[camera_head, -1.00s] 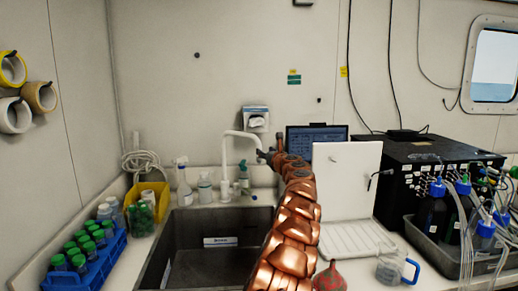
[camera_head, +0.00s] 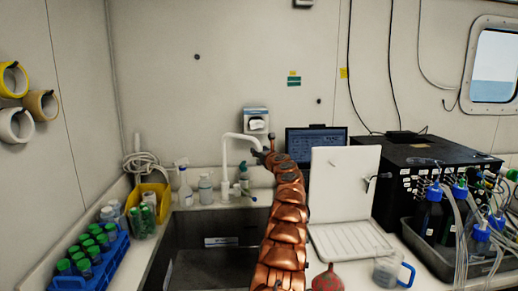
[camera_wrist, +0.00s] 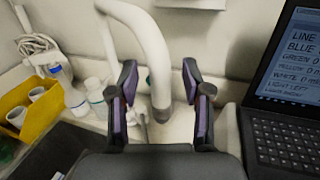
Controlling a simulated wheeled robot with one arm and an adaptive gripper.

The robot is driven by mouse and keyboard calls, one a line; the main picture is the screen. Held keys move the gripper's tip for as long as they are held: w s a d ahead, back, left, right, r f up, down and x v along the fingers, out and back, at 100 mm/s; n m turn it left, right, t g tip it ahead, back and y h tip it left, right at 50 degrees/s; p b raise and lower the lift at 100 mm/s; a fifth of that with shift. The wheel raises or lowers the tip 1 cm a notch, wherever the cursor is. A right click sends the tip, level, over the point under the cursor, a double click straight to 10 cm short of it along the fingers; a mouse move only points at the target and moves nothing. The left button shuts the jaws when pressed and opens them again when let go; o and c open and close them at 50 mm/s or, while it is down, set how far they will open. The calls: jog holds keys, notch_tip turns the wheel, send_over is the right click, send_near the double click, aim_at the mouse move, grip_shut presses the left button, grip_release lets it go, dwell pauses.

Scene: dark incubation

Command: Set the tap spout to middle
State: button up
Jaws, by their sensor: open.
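The white tap (camera_head: 225,170) stands behind the sink, with its spout (camera_head: 241,137) arching to the right. In the wrist view the spout (camera_wrist: 146,32) comes down from the upper left, and its lower end hangs between my fingers. My gripper (camera_wrist: 160,84) is open around the spout end, with purple-padded fingers on both sides. Gaps show on both sides, so neither finger visibly touches it. In the head view my gripper (camera_head: 264,155) is small and dark beside the spout's end, partly hidden by my copper-coloured arm.
The dark sink (camera_head: 188,232) lies below. A laptop (camera_head: 317,134) and white board (camera_head: 333,185) stand right of my arm. Bottles (camera_head: 186,190), a yellow bin (camera_head: 153,192) and a blue rack (camera_head: 93,266) of green-capped tubes are on the left.

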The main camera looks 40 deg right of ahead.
jog(key=shift+w+d+f+p, duration=0.15)
jog(key=shift+w+p, duration=0.35)
grip_shut()
dwell(0.3)
